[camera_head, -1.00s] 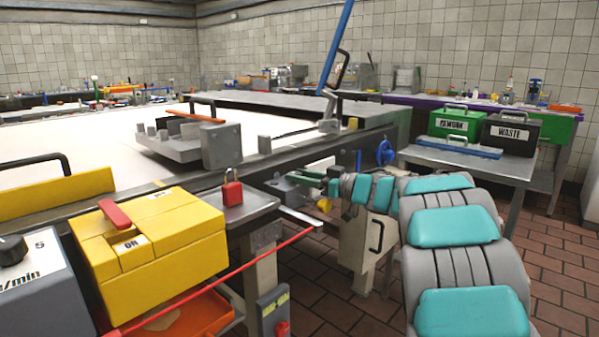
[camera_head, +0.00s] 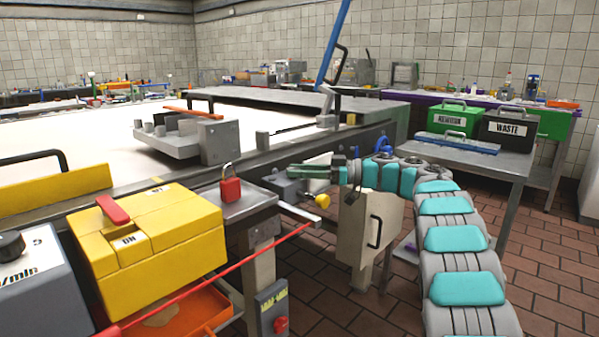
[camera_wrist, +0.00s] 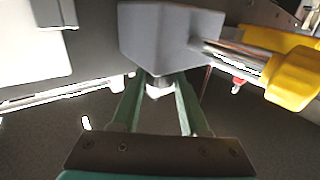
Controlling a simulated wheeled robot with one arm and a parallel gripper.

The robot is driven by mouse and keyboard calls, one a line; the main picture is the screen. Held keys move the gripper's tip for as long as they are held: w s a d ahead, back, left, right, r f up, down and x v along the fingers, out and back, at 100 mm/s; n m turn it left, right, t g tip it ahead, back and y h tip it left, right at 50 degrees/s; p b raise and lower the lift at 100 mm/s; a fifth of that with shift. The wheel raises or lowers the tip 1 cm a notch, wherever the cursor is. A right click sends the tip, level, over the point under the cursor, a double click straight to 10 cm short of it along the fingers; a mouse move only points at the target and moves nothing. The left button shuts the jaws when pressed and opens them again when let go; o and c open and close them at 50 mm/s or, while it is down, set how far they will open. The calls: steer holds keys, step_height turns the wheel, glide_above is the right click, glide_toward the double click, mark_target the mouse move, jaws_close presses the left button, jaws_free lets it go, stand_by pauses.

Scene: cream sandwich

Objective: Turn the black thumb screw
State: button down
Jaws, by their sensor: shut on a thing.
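In the wrist view my gripper (camera_wrist: 160,80) has its two green fingers closing in on a small stub (camera_wrist: 159,90) under a grey block (camera_wrist: 168,38). The fingers are shut on this stub, which sits where the thumb screw would be. It looks pale and metallic here, and its black colour does not show clearly. In the head view my gripper (camera_head: 297,172) reaches in from the right to the grey block (camera_head: 283,190) below the table edge. The fingers hide the screw there.
A yellow knob (camera_wrist: 293,80) on a metal rod sticks out right of the block. A cream box with a black handle (camera_head: 366,228) stands below my arm. A red padlock (camera_head: 230,186) and a yellow machine (camera_head: 150,240) are to the left.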

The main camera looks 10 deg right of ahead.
steer(key=shift+w+n+g, duration=0.1)
steer(key=shift+n+g, duration=0.4)
steer(key=shift+g, duration=0.2)
stand_by(0.3)
steer(key=shift+c, duration=2.1)
jaws_free()
steer(key=v, duration=0.8)
steer(key=shift+f, duration=0.15)
